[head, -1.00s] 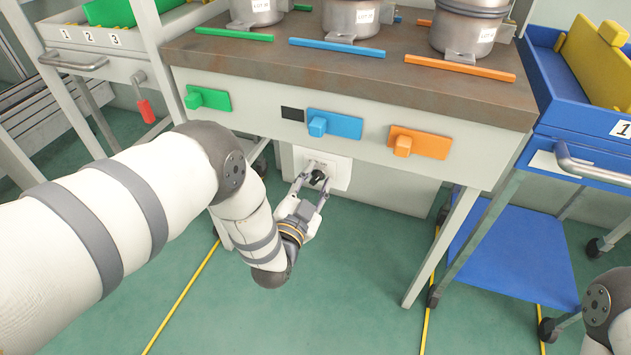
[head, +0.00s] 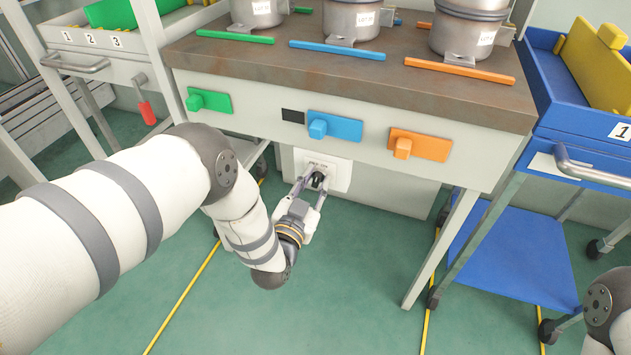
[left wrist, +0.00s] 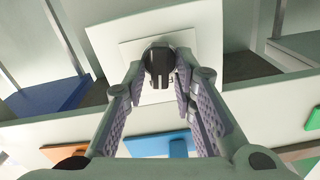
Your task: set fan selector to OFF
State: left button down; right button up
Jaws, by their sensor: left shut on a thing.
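The fan selector is a black rotary knob (head: 318,180) on a white plate (head: 341,176) under the bench, on the pale box below the blue switch. My left gripper (head: 316,185) reaches up to the plate with its fingers on both sides of the knob. In the left wrist view the knob (left wrist: 159,62) sits between the fingertips (left wrist: 160,75), and the gripper is shut on it. The markings on the plate are too small or covered, so the knob's setting cannot be read. My right gripper is out of view.
Above the knob, the bench front carries a green switch (head: 209,101), a blue switch (head: 334,126) and an orange switch (head: 419,144). Metal pots stand on the bench top (head: 345,68). A blue cart (head: 512,245) stands at the right. The green floor in front is clear.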

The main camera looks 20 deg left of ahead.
pick_arm(q)
jog(key=n, duration=0.4)
jog(key=shift+a+f+n, duration=0.1)
jog(key=shift+a+n, duration=0.1)
jog(key=shift+n, duration=0.1)
jog(key=shift+a+f+n, duration=0.1)
jog(key=shift+n, duration=1.7)
jog(key=shift+s, duration=0.1)
jog(key=c, duration=1.6)
grip_release()
jog(key=s, duration=1.2)
jog(key=shift+a, duration=0.2)
